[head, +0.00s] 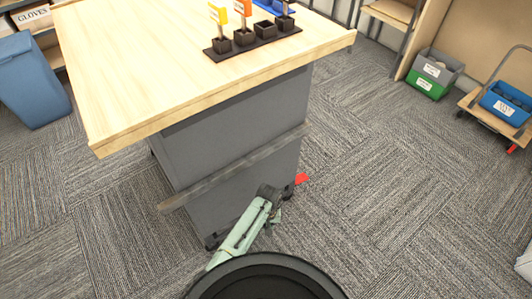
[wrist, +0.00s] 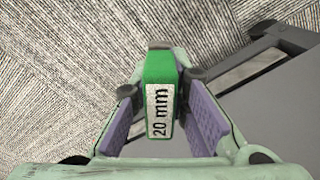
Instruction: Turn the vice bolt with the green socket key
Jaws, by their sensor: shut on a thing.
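The green socket key (wrist: 160,95) is in the wrist view, its handle marked "20 mm". It sits between the two purple pads of my gripper (wrist: 165,118), which is shut on it. Its socket end is hidden behind the handle. In the head view my gripper (head: 272,205) is low in front of the workbench's grey cabinet, well below the bench top. The key cannot be made out there. No vice or bolt can be clearly identified; a blue thing (head: 284,5) is cut off at the top edge behind the rack.
The wooden bench top (head: 160,70) is mostly bare. A dark rack (head: 252,43) on it holds orange- and yellow-tagged keys in cups; one cup looks empty. A blue bin (head: 32,85) stands left. Crates (head: 432,75) and a trolley (head: 495,105) stand right. Carpet is clear right of the bench.

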